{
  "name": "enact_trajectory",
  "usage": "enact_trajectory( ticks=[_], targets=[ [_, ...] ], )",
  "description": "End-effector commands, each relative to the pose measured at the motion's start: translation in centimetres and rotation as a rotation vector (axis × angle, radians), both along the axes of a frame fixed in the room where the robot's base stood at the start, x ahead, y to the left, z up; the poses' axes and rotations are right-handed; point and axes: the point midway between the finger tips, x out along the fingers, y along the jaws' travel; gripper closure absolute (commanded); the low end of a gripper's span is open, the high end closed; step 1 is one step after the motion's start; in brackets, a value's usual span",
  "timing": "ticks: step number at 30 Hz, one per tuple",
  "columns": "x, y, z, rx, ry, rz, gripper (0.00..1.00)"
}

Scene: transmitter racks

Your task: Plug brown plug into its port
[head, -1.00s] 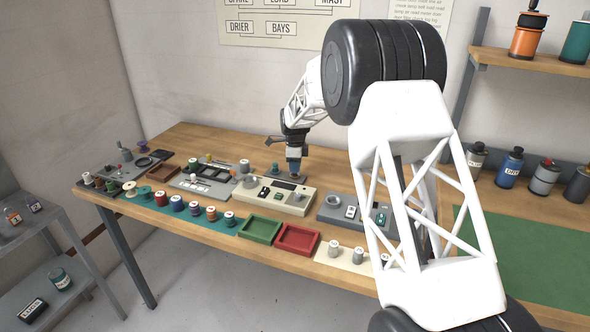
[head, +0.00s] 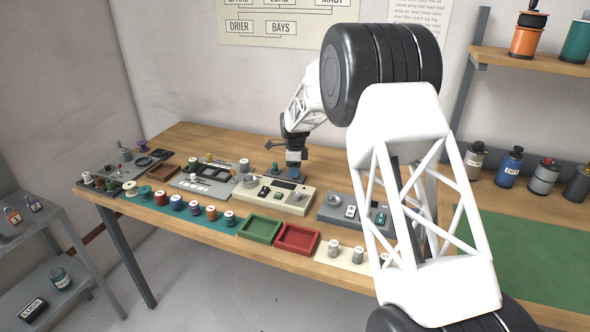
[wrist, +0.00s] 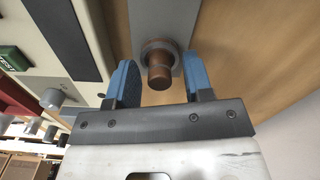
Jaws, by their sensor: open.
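The brown plug (wrist: 159,66) shows in the wrist view as a short stepped cylinder with a grey collar, on a grey plate (wrist: 160,14). My gripper (wrist: 160,82) is open, with one blue finger on each side of the plug and gaps visible beside it. In the head view my gripper (head: 294,171) is low over the back of the bench, behind a beige panel box (head: 302,204). I cannot make out the brown plug in the head view. I cannot tell which opening is its port.
A grey panel box (head: 338,214) stands to the right of the beige one. A green tray (head: 249,239) and a red tray (head: 286,250) lie at the front edge. Several spools stand on a teal strip (head: 150,203). A green mat (head: 545,266) covers bare bench at right.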

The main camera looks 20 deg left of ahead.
Motion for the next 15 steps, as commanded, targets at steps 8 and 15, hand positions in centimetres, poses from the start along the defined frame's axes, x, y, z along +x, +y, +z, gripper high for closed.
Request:
enact_trajectory(
  ticks=[8,15],
  targets=[
    [0.0,0.0,0.6,0.0,-0.001,0.0,0.53],
    [0.0,0.0,3.0,0.0,-0.001,0.0,0.53]
  ],
)
